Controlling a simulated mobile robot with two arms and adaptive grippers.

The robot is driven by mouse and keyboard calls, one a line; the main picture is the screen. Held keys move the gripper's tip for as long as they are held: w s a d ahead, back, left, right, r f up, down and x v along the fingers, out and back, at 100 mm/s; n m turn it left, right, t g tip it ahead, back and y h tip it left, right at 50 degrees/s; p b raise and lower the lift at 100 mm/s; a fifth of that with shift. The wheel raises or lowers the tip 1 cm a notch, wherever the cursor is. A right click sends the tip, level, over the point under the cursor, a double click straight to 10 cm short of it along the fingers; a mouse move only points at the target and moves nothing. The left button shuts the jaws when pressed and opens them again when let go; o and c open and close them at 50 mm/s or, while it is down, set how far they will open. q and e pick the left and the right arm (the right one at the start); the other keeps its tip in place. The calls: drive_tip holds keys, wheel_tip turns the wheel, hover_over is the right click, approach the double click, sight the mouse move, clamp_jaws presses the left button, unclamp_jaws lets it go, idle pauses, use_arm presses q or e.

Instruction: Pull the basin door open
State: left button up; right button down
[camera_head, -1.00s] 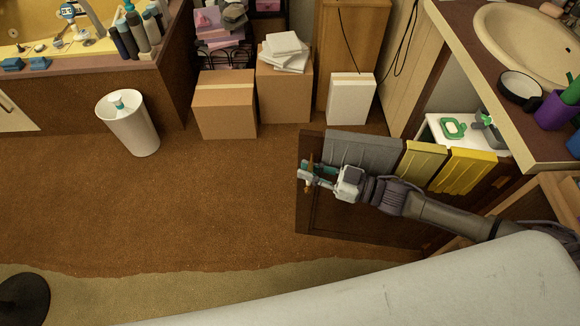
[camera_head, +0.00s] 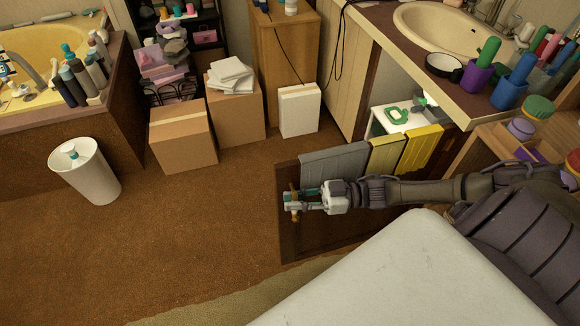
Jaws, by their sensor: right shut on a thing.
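The basin door (camera_head: 310,238) is a dark brown panel swung wide open from the basin cabinet, with grey and yellow cloths (camera_head: 386,157) hanging over its top edge. My right gripper (camera_head: 298,203) is at the door's free edge, shut on its small light-brown handle (camera_head: 294,205). My right arm reaches in from the right across the door and hides part of it. The basin (camera_head: 450,28) sits in the counter above the open cabinet, where a white shelf or box with a green item (camera_head: 398,115) shows. My left gripper is not in view.
A white bin (camera_head: 90,175) stands on the brown floor at left. Cardboard boxes (camera_head: 183,140) and a white box (camera_head: 299,110) stand at the back. The floor left of the door is clear. An open wooden drawer unit (camera_head: 500,150) stands at right.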

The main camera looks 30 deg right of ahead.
drive_tip(key=c, duration=1.4)
unclamp_jaws()
drive_tip(key=shift+d, duration=0.15)
drive_tip(key=v, duration=1.2)
drive_tip(key=shift+r, duration=0.1)
